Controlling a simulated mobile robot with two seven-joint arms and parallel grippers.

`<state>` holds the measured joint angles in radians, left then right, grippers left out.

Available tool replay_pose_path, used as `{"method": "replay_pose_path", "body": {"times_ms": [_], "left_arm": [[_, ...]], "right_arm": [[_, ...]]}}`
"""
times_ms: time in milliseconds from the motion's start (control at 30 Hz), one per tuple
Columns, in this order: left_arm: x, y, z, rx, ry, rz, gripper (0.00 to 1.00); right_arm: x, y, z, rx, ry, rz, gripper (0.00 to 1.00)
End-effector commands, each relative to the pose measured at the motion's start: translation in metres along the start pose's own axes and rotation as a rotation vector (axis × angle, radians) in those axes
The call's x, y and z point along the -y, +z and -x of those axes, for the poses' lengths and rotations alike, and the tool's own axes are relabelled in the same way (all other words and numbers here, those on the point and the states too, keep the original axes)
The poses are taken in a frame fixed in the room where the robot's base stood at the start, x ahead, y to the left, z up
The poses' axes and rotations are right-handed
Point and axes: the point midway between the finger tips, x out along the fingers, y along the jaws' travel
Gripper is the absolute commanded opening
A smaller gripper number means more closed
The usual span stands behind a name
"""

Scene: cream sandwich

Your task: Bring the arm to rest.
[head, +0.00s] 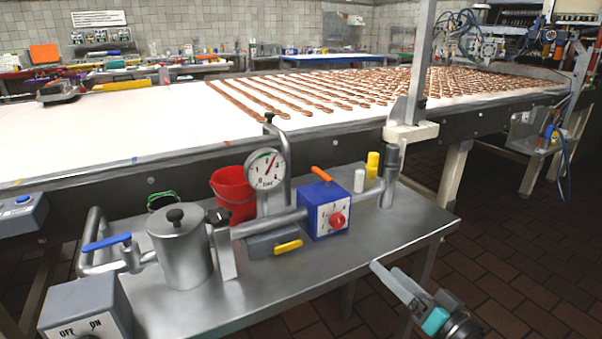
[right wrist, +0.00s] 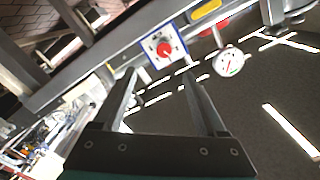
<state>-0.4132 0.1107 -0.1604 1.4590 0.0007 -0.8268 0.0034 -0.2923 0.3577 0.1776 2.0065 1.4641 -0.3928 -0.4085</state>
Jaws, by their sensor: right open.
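My right gripper (head: 386,270) is at the lower right of the head view, just off the right front edge of the steel table (head: 330,270). Its jaws are open and nothing shows between them. In the right wrist view, the two fingers of the right gripper (right wrist: 160,82) stand apart. Beyond them appear a blue and white box with a red knob (right wrist: 164,49) and a round gauge (right wrist: 228,62), both clear of the fingers. My left gripper does not show.
On the table stand a steel pot (head: 180,250), a gauge (head: 265,170), a red bucket (head: 233,192), a blue box with an orange lever (head: 313,215) and a grey switch box (head: 85,308). A long conveyor (head: 120,130) runs behind. The tiled floor (head: 510,260) at right is free.

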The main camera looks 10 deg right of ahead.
Motion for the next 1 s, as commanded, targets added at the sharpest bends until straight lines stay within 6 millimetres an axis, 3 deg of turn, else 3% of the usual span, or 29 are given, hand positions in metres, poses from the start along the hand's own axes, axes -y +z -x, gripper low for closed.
{"method": "replay_pose_path", "body": {"times_ms": [167, 267, 400, 500, 633, 800, 1000], "left_arm": [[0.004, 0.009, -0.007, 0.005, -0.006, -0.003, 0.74], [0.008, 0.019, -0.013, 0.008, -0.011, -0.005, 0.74], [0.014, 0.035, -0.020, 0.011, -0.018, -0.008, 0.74], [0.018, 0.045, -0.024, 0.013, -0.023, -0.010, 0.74], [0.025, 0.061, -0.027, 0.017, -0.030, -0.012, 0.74], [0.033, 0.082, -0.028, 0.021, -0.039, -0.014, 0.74], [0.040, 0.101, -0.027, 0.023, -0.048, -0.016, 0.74]], "right_arm": [[-0.054, 0.051, 0.002, 0.102, 0.158, 0.010, 0.74], [-0.096, 0.102, 0.014, 0.207, 0.284, 0.035, 0.74], [-0.143, 0.176, 0.047, 0.375, 0.437, 0.087, 0.74], [-0.167, 0.228, 0.079, 0.506, 0.523, 0.135, 0.74], [-0.185, 0.292, 0.130, 0.690, 0.602, 0.211, 0.74], [-0.190, 0.361, 0.207, 0.938, 0.648, 0.326, 0.74], [-0.182, 0.408, 0.282, 1.167, 0.629, 0.445, 0.74]]}}
